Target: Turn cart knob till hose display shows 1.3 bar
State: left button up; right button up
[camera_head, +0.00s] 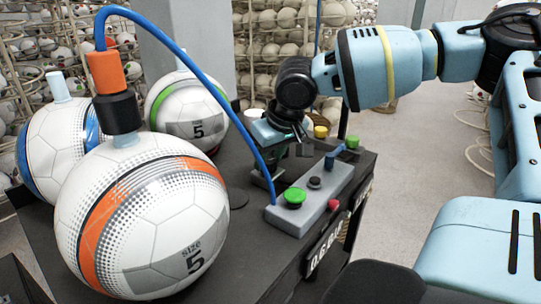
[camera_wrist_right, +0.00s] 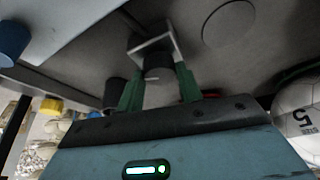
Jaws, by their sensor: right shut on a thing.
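My right gripper (camera_head: 280,158) reaches down over the black cart top, behind the grey control box. In the right wrist view its two dark green fingers (camera_wrist_right: 159,84) stand on both sides of a dark round knob (camera_wrist_right: 158,62) and are shut on it. The knob has a short pale mark and sits in front of a light square plate. In the head view the gripper hides the knob. A blue hose (camera_head: 215,82) runs from an orange and black coupling (camera_head: 118,113) on the front ball. No display on the coupling faces me. My left gripper is not in view.
A dark plate (camera_head: 326,246) on the cart's edge seems to read 0.6 BAR. Three balls stand at the left, including the orange-striped ball (camera_head: 150,235).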

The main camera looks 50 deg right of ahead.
jog(key=shift+m+h, duration=0.7)
jog(key=shift+m, duration=0.9)
jog(key=shift+a+b, duration=0.1)
jog(key=shift+b, duration=0.2)
jog(key=o, duration=1)
jog(key=shift+r, duration=0.1)
jog(key=v, duration=0.7)
jog(key=shift+r+p, duration=0.35)
jog(key=shift+p, duration=0.05)
